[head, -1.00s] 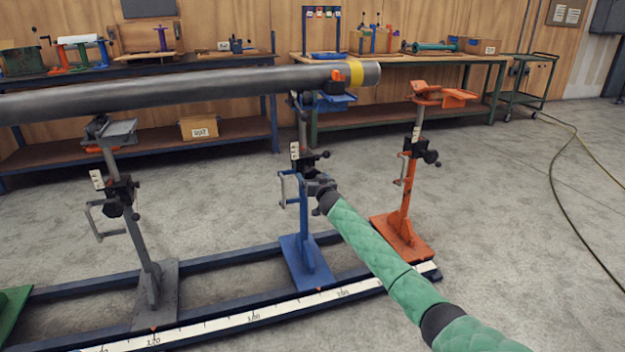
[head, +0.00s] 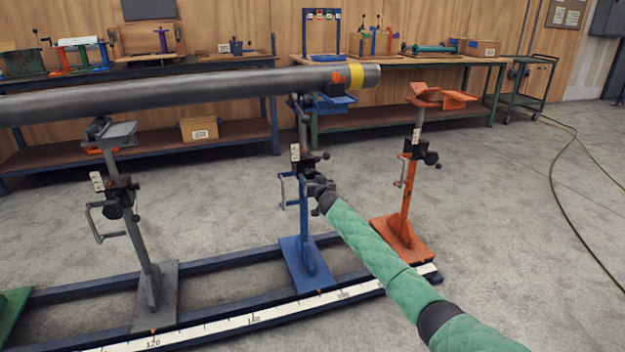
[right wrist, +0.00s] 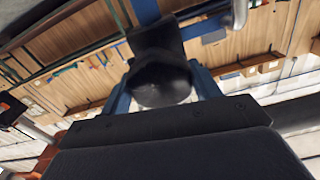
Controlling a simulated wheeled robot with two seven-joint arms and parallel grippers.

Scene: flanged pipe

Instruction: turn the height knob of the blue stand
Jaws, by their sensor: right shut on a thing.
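The blue stand (head: 304,245) stands upright on the rail, its head under the right end of the grey pipe (head: 190,90). A crank handle (head: 283,190) shows on its left side. My right gripper (head: 318,184) reaches the stand's black clamp block from the right and is shut on the height knob, which is mostly hidden in the head view. In the right wrist view the dark round knob (right wrist: 160,83) sits between the fingers, with the blue post (right wrist: 145,12) behind it. My left gripper is not in view.
The grey stand (head: 140,240) is to the left and the orange stand (head: 405,200) close to the right, near my forearm. A scale strip (head: 250,318) runs along the front rail. Workbenches (head: 410,60) line the back wall.

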